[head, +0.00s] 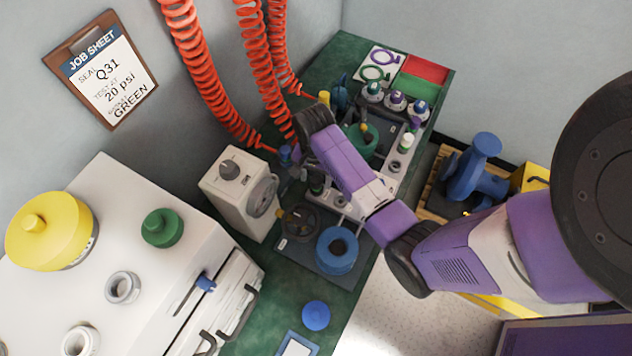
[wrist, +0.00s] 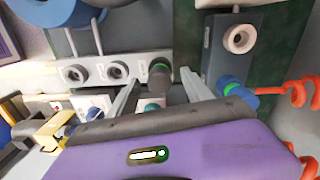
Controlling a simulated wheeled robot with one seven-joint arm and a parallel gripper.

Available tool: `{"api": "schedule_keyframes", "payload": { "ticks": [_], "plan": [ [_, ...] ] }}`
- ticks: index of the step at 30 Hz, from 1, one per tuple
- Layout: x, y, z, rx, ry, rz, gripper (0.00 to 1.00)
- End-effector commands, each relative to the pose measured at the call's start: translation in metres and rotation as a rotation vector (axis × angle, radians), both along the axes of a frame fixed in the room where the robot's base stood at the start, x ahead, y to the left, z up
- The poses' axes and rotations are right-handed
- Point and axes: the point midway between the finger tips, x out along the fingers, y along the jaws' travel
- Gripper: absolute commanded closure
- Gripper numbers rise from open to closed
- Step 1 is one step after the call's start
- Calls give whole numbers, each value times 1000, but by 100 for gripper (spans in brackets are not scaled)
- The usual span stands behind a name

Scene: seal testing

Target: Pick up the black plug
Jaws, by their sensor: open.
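A dark, black-looking plug (wrist: 160,77) with a green ring sits at the end of a pale metal block (wrist: 92,70) in the wrist view. Two empty round ports are beside it in the same block. In the head view, a small dark and green piece (head: 316,186) stands on the bench by my gripper, and seems to be the same plug. My gripper (wrist: 160,84) is open, one finger on each side of the plug in the wrist view. Whether the fingers touch it cannot be told. My arm hides part of this area in the head view.
Orange coiled hoses (head: 258,70) hang close behind. A row of fittings (head: 396,100) stands at the back right.

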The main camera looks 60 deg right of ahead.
Motion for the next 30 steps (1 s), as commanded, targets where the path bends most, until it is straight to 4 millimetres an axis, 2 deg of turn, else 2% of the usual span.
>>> {"api": "schedule_keyframes", "payload": {
  "ticks": [3, 6, 13, 14, 22, 30],
  "plan": [
    [-1, -1, -15, 1, 1, -1, 42],
    [-1, 0, -21, 0, 0, 1, 42],
    [0, 0, -22, -1, -1, 1, 42],
    [0, 0, -22, -1, -1, 1, 46],
    [0, 0, -22, -1, -1, 1, 99],
    [0, 0, -22, -1, -1, 1, 100]
  ]
}}
